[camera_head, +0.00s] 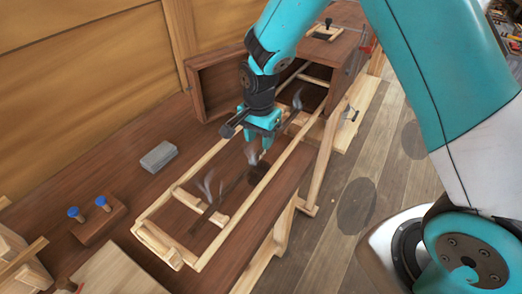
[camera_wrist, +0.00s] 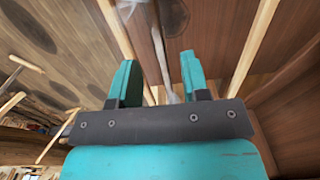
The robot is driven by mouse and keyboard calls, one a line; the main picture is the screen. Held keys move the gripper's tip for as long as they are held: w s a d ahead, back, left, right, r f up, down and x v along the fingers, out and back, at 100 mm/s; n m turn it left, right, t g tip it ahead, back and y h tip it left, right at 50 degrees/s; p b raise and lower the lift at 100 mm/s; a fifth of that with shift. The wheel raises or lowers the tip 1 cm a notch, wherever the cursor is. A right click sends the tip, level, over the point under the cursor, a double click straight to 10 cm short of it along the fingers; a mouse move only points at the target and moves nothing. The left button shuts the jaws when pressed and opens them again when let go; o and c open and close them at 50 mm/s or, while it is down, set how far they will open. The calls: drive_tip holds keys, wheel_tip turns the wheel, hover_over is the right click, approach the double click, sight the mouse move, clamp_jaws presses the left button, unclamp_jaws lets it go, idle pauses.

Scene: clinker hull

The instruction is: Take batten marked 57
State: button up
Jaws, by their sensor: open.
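A long, thin, dark batten (camera_head: 229,190) lies lengthwise inside a pale wooden rack (camera_head: 277,172), with wisps of steam rising along it. No number is readable on it. My gripper (camera_head: 260,142) is over the middle of the rack, pointing down, with its jaws open. In the wrist view, my gripper's two teal fingers (camera_wrist: 160,78) stand apart, and a narrow greyish strip, apparently the batten, runs between them. I cannot tell how far above it the fingertips are. My gripper hides part of the batten in the head view.
An open-ended brown box (camera_head: 215,82) stands at the rack's far end. A grey block (camera_head: 158,157) and a wooden block with two blue-topped pegs (camera_head: 100,215) sit on the brown surface left of the rack. Plank floor (camera_head: 372,190) is clear on the right.

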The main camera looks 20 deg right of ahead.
sight(261, 153)
drive_tip(key=shift+d+f+p, duration=0.2)
drive_tip(key=shift+f+p, duration=0.7)
drive_tip(key=shift+f, duration=1.4)
clamp_jaws()
drive_tip(key=shift+w+r, duration=0.1)
